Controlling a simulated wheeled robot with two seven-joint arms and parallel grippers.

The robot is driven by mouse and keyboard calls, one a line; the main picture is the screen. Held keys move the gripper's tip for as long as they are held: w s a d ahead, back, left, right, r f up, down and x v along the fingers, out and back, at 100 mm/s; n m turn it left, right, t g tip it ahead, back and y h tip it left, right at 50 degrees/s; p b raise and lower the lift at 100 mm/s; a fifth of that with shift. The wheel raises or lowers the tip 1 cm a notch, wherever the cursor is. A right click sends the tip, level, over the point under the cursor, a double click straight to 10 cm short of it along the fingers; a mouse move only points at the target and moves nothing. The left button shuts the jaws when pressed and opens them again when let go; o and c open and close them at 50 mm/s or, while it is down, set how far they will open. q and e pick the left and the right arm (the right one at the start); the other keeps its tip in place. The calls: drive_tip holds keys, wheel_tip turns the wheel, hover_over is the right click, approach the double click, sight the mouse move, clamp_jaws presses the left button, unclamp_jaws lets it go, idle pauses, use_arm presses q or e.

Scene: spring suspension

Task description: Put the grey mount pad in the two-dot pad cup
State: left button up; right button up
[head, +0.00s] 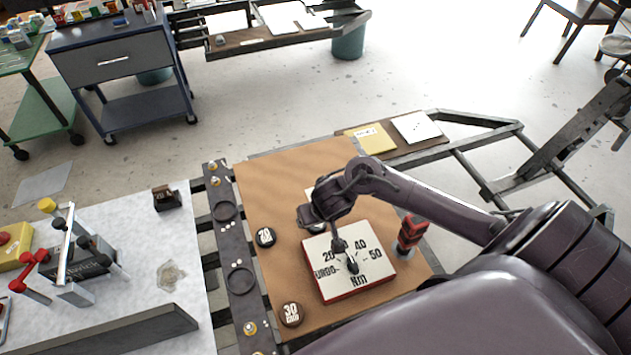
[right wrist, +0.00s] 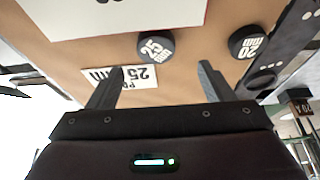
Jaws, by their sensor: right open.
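A dark grey round pad marked 25 (right wrist: 155,46) lies on the brown board just beyond my right fingertips in the right wrist view. It touches neither finger. In the head view my right gripper hides most of this spot. My right gripper (right wrist: 158,75) is open and empty; it also shows above the board in the head view (head: 322,225). A dark strip (head: 233,248) left of the board holds round cups, an upper one (head: 225,210) and a lower one (head: 240,280). White dots sit beside them, too small to count surely. My left gripper is out of view.
A black pad marked 20 (head: 265,237) and a brownish pad marked 30 (head: 291,314) lie on the board. A white table (head: 130,235) with fixtures is at left.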

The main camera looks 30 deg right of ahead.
drive_tip(key=b+x, duration=0.1)
drive_tip(key=x, duration=0.2)
drive_tip(key=b+x, duration=0.1)
drive_tip(key=x, duration=0.2)
drive_tip(key=shift+s+d+f, duration=0.1)
drive_tip(key=shift+s+d, duration=0.05)
drive_tip(key=shift+d, duration=0.1)
drive_tip(key=shift+f+b, duration=0.25)
drive_tip(key=shift+b, duration=0.1)
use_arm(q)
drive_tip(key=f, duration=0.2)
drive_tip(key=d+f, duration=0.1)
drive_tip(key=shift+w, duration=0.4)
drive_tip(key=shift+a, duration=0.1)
use_arm(e)
drive_tip(key=c, duration=1.2)
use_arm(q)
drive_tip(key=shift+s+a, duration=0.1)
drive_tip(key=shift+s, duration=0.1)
use_arm(e)
drive_tip(key=shift+o, duration=0.2)
drive_tip(key=shift+r, duration=0.1)
